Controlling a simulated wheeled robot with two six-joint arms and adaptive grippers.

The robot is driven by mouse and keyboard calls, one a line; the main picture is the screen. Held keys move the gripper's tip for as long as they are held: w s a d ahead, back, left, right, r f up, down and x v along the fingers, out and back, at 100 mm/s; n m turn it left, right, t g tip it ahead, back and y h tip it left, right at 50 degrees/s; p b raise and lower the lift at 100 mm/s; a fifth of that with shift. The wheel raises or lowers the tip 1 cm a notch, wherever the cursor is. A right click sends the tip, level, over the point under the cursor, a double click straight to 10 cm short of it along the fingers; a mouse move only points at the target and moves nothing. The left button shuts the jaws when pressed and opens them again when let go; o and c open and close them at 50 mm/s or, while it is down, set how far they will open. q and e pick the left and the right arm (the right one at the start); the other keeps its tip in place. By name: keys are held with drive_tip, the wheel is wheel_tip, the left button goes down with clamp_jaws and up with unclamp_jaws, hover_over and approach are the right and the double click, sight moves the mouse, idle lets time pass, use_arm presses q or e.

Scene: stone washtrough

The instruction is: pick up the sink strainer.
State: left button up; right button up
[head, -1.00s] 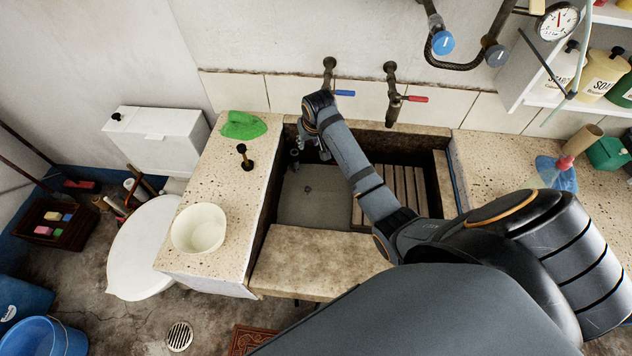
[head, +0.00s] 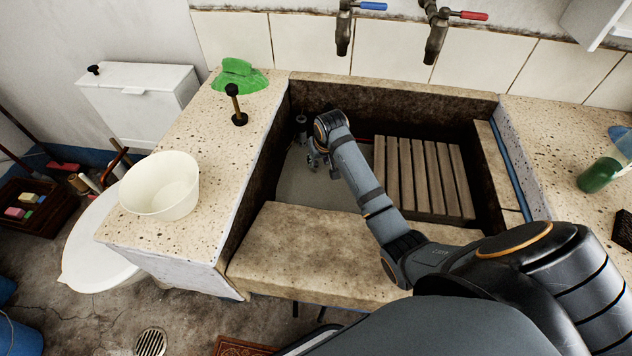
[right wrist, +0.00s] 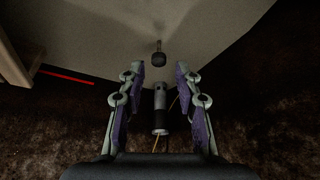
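A small dark knob on a thin stem (right wrist: 158,58), which looks like the sink strainer, stands on the pale basin floor in the right wrist view, beyond my fingertips. In the head view my arm and gripper hide it. My right gripper (right wrist: 159,72) is open and empty, its fingers spread, inside the trough; it also shows in the head view (head: 322,166). A short grey and black upright fitting (right wrist: 160,110) shows between the fingers in the wrist view; I cannot tell its distance. My left gripper is out of view.
The stone trough (head: 300,260) has high dark walls around the gripper. A slatted wooden rack (head: 425,178) fills its right part. Taps (head: 437,35) hang above.

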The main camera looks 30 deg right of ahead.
sight(316, 164)
drive_tip(key=b+x, duration=0.1)
drive_tip(key=x, duration=0.3)
drive_tip(key=shift+w+f, duration=0.15)
drive_tip(key=shift+f, duration=0.1)
drive_tip(key=b+x, duration=0.1)
drive_tip(key=x, duration=0.2)
drive_tip(key=b+x, duration=0.1)
drive_tip(key=x, duration=0.1)
drive_tip(key=shift+w+d+f, duration=0.2)
drive_tip(key=shift+w+d, duration=0.05)
drive_tip(key=shift+w, duration=0.3)
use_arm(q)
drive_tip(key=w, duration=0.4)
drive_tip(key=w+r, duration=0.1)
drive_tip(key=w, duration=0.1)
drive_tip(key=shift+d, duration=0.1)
use_arm(e)
drive_tip(key=shift+r, duration=0.1)
drive_tip(key=shift+c, duration=0.4)
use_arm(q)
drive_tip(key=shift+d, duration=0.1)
use_arm(e)
clamp_jaws()
